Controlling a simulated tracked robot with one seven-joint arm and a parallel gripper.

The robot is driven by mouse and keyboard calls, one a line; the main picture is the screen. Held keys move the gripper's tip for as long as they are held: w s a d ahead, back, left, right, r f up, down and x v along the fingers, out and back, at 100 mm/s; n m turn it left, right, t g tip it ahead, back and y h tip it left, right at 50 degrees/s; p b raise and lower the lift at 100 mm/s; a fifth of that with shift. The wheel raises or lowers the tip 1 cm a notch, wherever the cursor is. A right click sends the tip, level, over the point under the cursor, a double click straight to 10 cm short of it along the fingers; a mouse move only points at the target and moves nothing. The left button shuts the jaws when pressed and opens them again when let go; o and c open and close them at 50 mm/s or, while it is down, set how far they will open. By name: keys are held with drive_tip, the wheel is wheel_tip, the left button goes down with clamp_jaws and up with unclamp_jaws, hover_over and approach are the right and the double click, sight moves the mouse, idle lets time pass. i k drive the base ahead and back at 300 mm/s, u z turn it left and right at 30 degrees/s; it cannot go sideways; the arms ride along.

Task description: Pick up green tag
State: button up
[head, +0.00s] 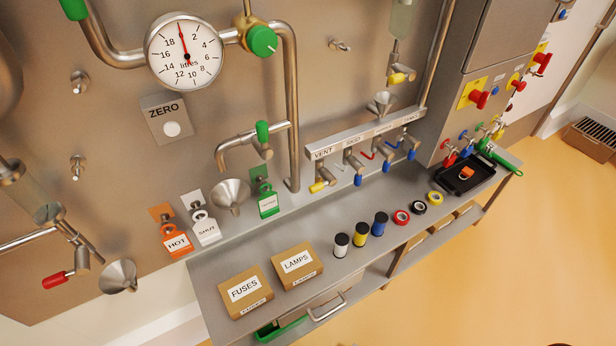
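The green tag (268,206) hangs on the steel panel just above the bench, below a small green plate (260,177). It has a white label whose word is too small to read. To its left hang a white tag (206,231) reading SHUT and an orange tag (176,242) reading HOT, each below its own plate. A steel funnel (230,194) is between the white and green tags, and a vertical pipe stands just right of the green tag. Nothing covers the green tag. My gripper does not show in this view.
The grey bench (300,235) holds a FUSES box (245,290), a LAMPS box (296,264), several small bottles, tape rolls and a black tray (467,178). A valve rail (365,133) projects to the right, and a pipe with a green handle (263,132) sits above the tag.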

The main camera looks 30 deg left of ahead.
sight(268, 203)
drive_tip(key=u, duration=0.05)
drive_tip(key=k, duration=2)
drive_tip(key=u, duration=1.35)
drive_tip(key=i, duration=1.25)
